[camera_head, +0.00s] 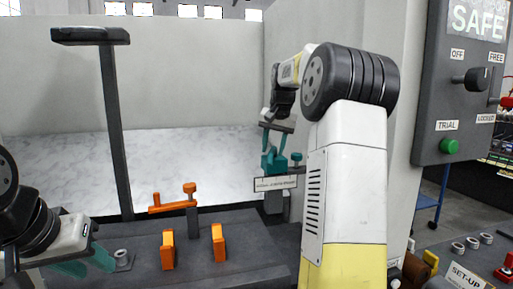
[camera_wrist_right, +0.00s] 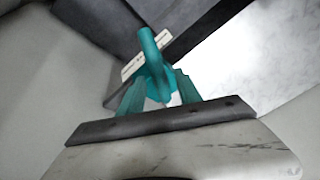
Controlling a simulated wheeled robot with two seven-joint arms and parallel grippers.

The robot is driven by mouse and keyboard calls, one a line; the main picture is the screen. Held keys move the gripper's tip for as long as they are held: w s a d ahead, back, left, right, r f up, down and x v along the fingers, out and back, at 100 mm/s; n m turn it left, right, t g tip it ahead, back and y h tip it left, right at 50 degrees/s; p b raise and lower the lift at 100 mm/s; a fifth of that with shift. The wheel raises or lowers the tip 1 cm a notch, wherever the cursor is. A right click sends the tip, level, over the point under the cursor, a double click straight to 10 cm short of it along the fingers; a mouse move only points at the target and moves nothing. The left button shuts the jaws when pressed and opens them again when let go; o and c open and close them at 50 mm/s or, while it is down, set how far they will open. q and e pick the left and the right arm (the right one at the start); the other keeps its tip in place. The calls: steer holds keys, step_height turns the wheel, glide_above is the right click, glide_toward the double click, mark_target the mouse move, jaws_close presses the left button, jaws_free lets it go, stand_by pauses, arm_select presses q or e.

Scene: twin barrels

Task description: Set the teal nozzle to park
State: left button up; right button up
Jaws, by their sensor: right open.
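The teal nozzle (camera_head: 296,158) is on a post behind a white label, near the middle of the head view. In the right wrist view its teal bar (camera_wrist_right: 152,50) runs up from between the finger area. My right gripper (camera_head: 275,149) reaches down to it; in the wrist view the gripper (camera_wrist_right: 157,92) has its two teal fingers apart, on either side of the nozzle. I cannot tell whether they touch it. My left gripper (camera_head: 88,262) is low at the left edge, its teal fingers apart and empty, away from the nozzle. The nozzle's lower part is partly hidden.
An orange lever (camera_head: 168,208) and two orange blocks (camera_head: 218,243) stand on the dark bench at front centre. A dark post (camera_head: 115,130) rises at left. A grey control panel (camera_head: 445,110) with knob and green button stands at right. The pale surface behind is clear.

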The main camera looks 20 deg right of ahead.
jaws_close()
stand_by(1.3)
